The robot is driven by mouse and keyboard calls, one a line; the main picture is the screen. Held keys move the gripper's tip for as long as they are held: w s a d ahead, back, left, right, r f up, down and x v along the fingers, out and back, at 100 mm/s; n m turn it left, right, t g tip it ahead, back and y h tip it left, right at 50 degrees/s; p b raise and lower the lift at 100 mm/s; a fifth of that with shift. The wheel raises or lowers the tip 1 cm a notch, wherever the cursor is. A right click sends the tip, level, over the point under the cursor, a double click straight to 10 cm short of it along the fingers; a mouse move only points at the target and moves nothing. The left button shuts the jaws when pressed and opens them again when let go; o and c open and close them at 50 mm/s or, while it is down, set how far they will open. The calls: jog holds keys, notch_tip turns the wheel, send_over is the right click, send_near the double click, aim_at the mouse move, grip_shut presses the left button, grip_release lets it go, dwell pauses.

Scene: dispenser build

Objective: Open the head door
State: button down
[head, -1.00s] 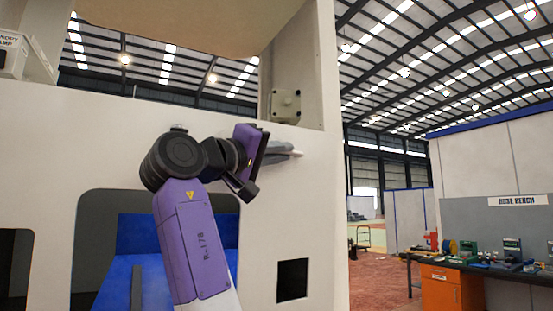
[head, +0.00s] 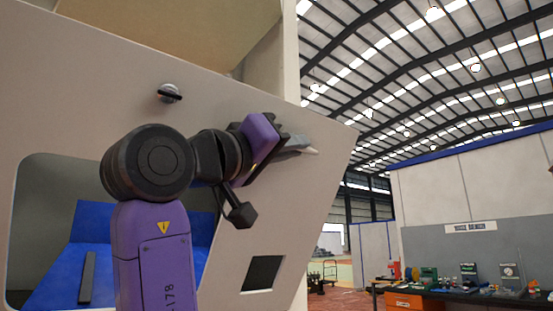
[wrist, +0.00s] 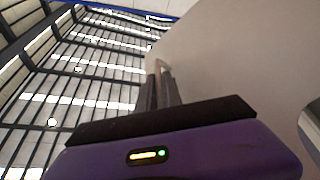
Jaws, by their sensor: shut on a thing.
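The head door (head: 320,190) is a large pale beige panel in the head view, with a window cut-out at left and a small square hole at lower right. Its free right edge stands out past the machine's frame post (head: 292,60), so it is partly open. My gripper (head: 302,149) is at the upper right of the panel, near that edge. The fingers hide much of the handle in the head view.
A round dark knob (head: 169,93) sits on the upper panel. Blue surfaces (head: 100,250) show through the window. A workbench (head: 440,295) with several items stands at far right before grey walls. Open floor shows between machine and bench.

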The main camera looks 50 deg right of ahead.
jog(key=s+a+f+m+g+b, duration=0.2)
jog(key=s+f+m+b, duration=0.2)
jog(key=s+f+b, duration=0.3)
jog(key=s+a+f+m+g+b, duration=0.25)
jog(key=s+f+m+b, duration=0.35)
jog(key=f, duration=0.4)
notch_tip(320, 180, down, 18)
jog(key=s+m+g+y+b, duration=0.1)
jog(key=m+g+y+b, duration=0.1)
jog(key=b, duration=1.2)
jog(key=shift+s+f+m+g, duration=0.15)
jog(key=shift+m+g, duration=0.3)
jog(key=shift+m, duration=0.95)
jog(key=shift+d, duration=0.1)
jog(key=c, duration=1.8)
grip_release()
jog(key=p+v, duration=0.1)
jog(key=v, duration=0.7)
